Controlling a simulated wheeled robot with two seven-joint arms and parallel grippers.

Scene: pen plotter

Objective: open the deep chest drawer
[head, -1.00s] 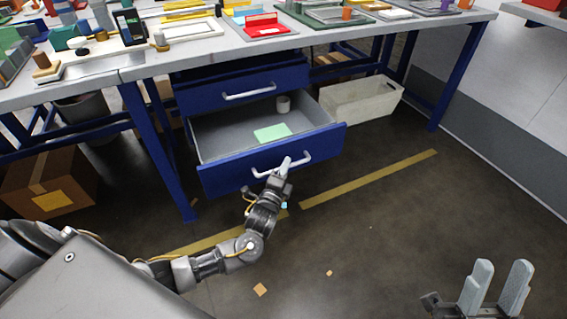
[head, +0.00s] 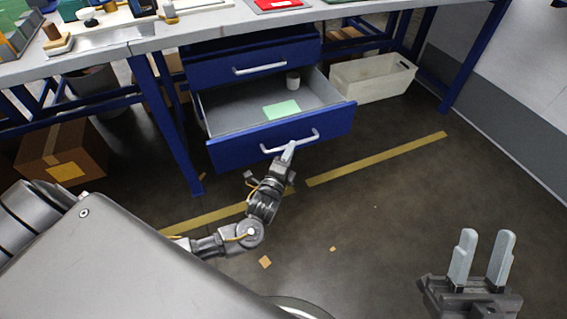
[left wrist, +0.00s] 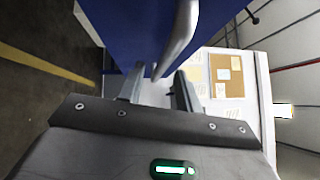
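The deep chest drawer (head: 235,150) is the lower blue drawer under the bench. It stands pulled out, with its grey inside showing. A white cup (head: 293,78) and a light green sheet (head: 281,110) lie in it. Its pale bar handle (head: 308,136) also shows in the left wrist view (left wrist: 182,35). My left gripper (head: 289,151) is at the handle, in front of the drawer. Its fingers are apart in the left wrist view (left wrist: 160,88), with the bar by the gap between them; contact is unclear. My right gripper (head: 482,258) is open and empty at lower right, away from the drawer.
A shut blue upper drawer (head: 225,73) sits above. A white bin (head: 375,82) stands right of the chest, and a cardboard box (head: 85,150) on the left. A blue table leg (head: 178,150) is close left of the drawer. The floor in front is mostly clear.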

